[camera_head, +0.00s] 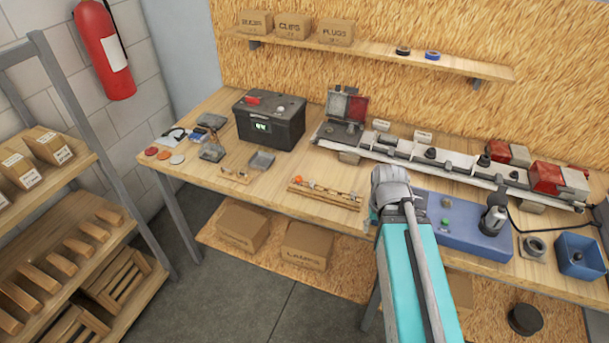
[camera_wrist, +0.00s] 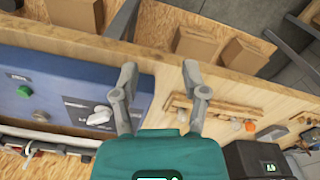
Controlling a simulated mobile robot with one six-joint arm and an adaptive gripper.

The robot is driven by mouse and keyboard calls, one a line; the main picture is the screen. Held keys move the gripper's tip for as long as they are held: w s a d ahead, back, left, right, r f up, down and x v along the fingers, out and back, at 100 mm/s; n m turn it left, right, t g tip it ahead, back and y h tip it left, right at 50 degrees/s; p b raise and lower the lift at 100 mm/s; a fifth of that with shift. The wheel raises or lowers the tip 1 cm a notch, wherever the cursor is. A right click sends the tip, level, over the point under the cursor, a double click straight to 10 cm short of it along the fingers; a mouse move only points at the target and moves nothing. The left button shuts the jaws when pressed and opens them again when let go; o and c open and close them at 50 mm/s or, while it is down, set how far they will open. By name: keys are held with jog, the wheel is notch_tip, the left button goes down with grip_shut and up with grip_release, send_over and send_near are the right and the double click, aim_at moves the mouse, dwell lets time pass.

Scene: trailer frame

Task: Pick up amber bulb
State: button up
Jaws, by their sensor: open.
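A small orange piece, which looks like the amber bulb (camera_head: 298,180), sits at the left end of a wooden rack (camera_head: 324,200) on the workbench. It also shows in the wrist view (camera_wrist: 250,126), to the right of my gripper (camera_wrist: 160,68). The rack holds other small bulb-like pieces too small to tell apart. My gripper is open, with nothing between its fingers, and is apart from the bulb. In the head view my arm hides the fingers; it is right of the rack, in front of the blue control box.
A blue control box (camera_head: 468,232) with a green button stands right of the rack. A long rail with red and white lamps (camera_head: 440,160) runs behind. The bench's front edge is close.

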jog(key=shift+o, duration=0.3)
jog(key=shift+w, duration=0.1)
jog(key=shift+o, duration=0.9)
notch_tip(320, 180, up, 7)
jog(key=n+t+p, duration=0.2)
jog(key=n+p, duration=0.5)
jog(key=n, duration=0.4)
send_over(299, 176)
jog(key=s, duration=0.2)
jog(key=shift+d, duration=0.1)
jog(key=shift+f+b, duration=0.2)
jog(key=shift+b, duration=0.1)
jog(key=f+b, duration=0.2)
jog(key=w+f+b, duration=0.1)
jog(key=f+b, duration=0.5)
jog(key=shift+w+f, duration=0.1)
jog(key=shift+w, duration=0.05)
jog(key=shift+f, duration=0.1)
